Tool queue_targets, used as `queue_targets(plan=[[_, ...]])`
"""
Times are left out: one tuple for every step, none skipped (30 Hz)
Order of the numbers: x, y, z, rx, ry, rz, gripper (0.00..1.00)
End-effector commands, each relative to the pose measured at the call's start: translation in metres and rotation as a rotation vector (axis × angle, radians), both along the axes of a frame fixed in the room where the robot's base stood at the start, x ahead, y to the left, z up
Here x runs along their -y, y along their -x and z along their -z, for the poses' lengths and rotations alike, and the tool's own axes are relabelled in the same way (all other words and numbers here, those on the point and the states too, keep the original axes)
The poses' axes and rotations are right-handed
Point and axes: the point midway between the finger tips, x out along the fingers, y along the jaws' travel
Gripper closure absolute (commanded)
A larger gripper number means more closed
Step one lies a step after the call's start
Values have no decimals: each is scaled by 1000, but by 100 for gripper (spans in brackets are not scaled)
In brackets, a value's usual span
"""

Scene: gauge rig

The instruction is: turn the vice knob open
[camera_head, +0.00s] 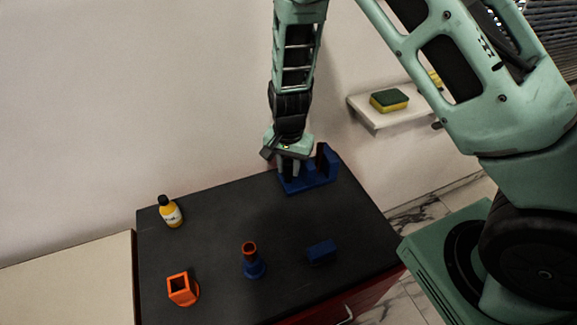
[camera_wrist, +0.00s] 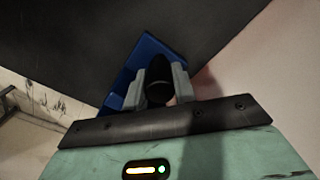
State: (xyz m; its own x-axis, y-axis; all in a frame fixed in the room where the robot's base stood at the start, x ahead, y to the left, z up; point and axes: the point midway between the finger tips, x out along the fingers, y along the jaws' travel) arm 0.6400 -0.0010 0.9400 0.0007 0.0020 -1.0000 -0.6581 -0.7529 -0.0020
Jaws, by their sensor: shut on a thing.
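The blue vice (camera_head: 318,178) stands at the back right of the dark table top, close to the wall. Its upright jaws show to the right of my gripper (camera_head: 291,167), which points down at its left end. In the wrist view the blue vice body (camera_wrist: 149,50) lies beyond the fingers. My gripper (camera_wrist: 164,82) is shut on the black knob (camera_wrist: 159,78), with one grey finger on each side of it. The knob's turn angle cannot be told. In the head view the gripper hides the knob.
On the dark table (camera_head: 215,235) stand a yellow bottle (camera_head: 170,212), an orange square holder (camera_head: 182,290), a blue piece with an orange ring (camera_head: 253,262) and a blue block (camera_head: 321,251). A wall shelf (camera_head: 372,115) with a sponge (camera_head: 389,101) is at the right.

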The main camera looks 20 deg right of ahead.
Motion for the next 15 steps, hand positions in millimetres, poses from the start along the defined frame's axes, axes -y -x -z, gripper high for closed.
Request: queue_targets(plan=[[1, -1, 0, 2, -1, -41, 96], [1, -1, 0, 3, -2, -69, 96], [1, -1, 0, 3, -2, -106, 96], [0, -1, 0, 3, -2, -134, 96], [0, -1, 0, 3, -1, -161, 96], [0, -1, 0, 3, -1, -197, 96], [0, -1, 0, 3, -1, -223, 96], [0, -1, 0, 3, -1, -249, 96], [1, -1, 0, 3, -1, -281, 96], [1, -1, 0, 3, -1, -305, 96], [0, -1, 0, 3, -1, -327, 96], [0, -1, 0, 3, -1, -358, 96], [0, -1, 0, 3, -1, -377, 96], [0, -1, 0, 4, -1, -398, 96], [0, -1, 0, 4, -1, -422, 96]])
